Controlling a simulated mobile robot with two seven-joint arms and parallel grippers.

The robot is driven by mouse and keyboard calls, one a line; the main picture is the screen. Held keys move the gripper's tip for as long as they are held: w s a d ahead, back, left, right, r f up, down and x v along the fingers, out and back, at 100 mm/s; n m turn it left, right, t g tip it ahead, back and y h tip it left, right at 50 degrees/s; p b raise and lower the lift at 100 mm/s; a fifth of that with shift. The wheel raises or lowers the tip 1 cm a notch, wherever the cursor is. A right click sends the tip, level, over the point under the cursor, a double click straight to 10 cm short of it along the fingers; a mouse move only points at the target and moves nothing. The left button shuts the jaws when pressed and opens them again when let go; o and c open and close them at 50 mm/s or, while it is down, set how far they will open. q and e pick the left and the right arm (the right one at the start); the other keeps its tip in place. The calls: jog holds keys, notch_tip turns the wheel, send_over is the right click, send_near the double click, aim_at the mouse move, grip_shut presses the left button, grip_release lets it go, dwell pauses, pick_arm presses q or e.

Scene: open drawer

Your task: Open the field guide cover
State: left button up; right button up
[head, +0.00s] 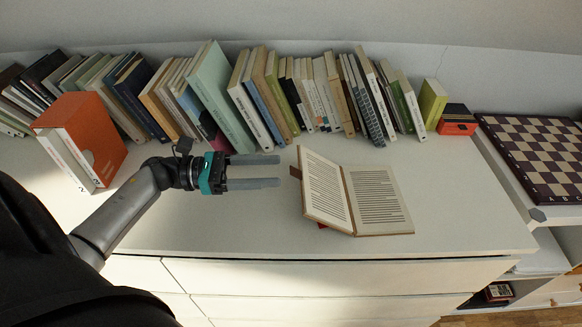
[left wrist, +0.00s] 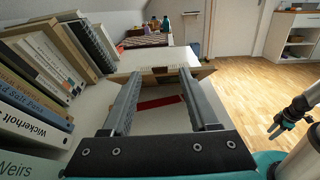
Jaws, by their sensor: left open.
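The field guide (head: 375,200) lies open on the white cabinet top, with printed pages showing on both sides. Its left half (head: 325,190) is tilted up off the surface, and the right half lies flatter. In the left wrist view the book (left wrist: 152,62) stands ahead, beyond the fingertips. My left gripper (head: 278,170) is open and empty, just left of the raised half, fingers pointing at it with a small gap. My right gripper (left wrist: 292,117) shows small at the right of the left wrist view; its jaw state is unclear.
A row of leaning books (head: 300,95) lines the back wall. An orange and white box-like volume (head: 85,140) stands at left, near my left arm. A chessboard (head: 540,150) lies at right. A red flat thing (left wrist: 158,102) lies before the book. The front right of the top is clear.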

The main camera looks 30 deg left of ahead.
aim_at(291, 170)
pick_arm(q)
jog(key=x, duration=0.5)
pick_arm(e)
jog(key=shift+w+a+r, duration=0.1)
jog(key=shift+w, duration=0.35)
jog(key=shift+w+a+r, duration=0.1)
jog(key=shift+w, duration=0.3)
pick_arm(q)
grip_shut()
pick_arm(e)
jog(key=shift+s, duration=0.4)
jog(key=shift+d, duration=0.1)
